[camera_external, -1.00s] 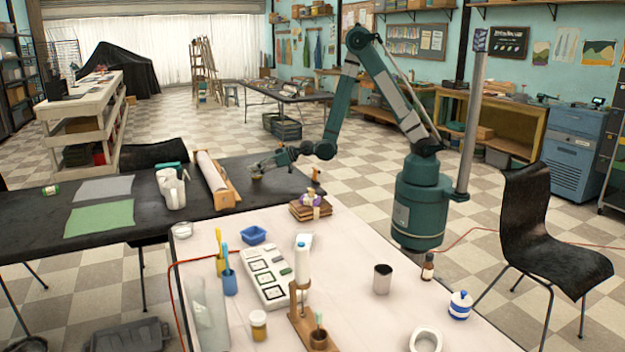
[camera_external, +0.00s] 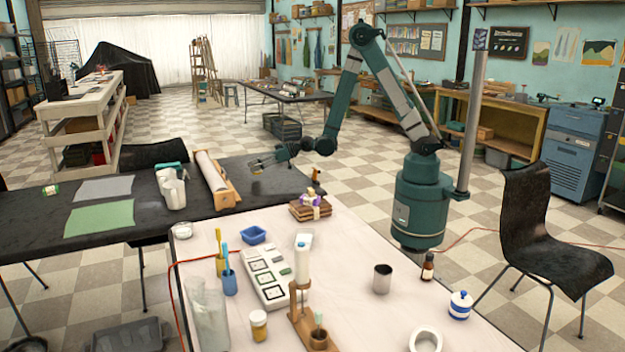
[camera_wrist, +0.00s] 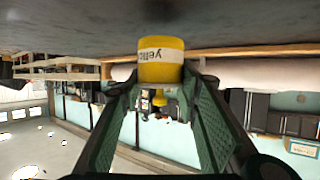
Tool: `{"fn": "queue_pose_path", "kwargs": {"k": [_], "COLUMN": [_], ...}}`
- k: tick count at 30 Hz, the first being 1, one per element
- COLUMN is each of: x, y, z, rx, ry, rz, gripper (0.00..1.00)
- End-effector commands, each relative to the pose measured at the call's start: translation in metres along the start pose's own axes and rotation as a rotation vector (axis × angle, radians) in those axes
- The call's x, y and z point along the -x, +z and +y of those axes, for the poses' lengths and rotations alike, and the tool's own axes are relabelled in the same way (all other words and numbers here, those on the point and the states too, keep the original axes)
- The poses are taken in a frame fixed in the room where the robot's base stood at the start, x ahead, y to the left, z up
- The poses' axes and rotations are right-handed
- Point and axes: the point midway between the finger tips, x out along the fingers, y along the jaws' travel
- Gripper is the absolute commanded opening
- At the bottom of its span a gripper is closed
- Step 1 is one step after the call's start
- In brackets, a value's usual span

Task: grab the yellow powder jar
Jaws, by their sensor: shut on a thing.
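The yellow powder jar (camera_wrist: 160,70) is between my fingertips in the wrist view. It is a yellow cylinder with a white label whose letters appear upside down. My gripper (camera_wrist: 158,88) is shut on the jar, one green-padded finger at each side. In the external view my gripper (camera_external: 257,165) is above the far right part of the black table (camera_external: 150,214), and the jar is a small blur at its tips. The jar looks a little above the table surface.
A wooden stand with a paper roll (camera_external: 213,175) is left of my gripper. An amber bottle (camera_external: 315,176) and a bundle of brown blocks (camera_external: 311,208) are to the right. The pale front table (camera_external: 350,265) is crowded, with another small yellow jar (camera_external: 258,325) on it.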

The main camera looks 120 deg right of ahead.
Motion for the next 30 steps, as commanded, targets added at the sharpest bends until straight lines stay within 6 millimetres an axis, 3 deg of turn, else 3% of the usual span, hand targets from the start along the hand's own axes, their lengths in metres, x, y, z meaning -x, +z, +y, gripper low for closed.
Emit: {"fn": "queue_pose_path", "kwargs": {"k": [15,30], "x": [0.025,0.029], "y": [-0.061,-0.071], "z": [0.000,0.000], "rx": [0.000,0.000], "ry": [0.000,0.000], "rz": [0.000,0.000], "gripper": [0.18,0.18]}}
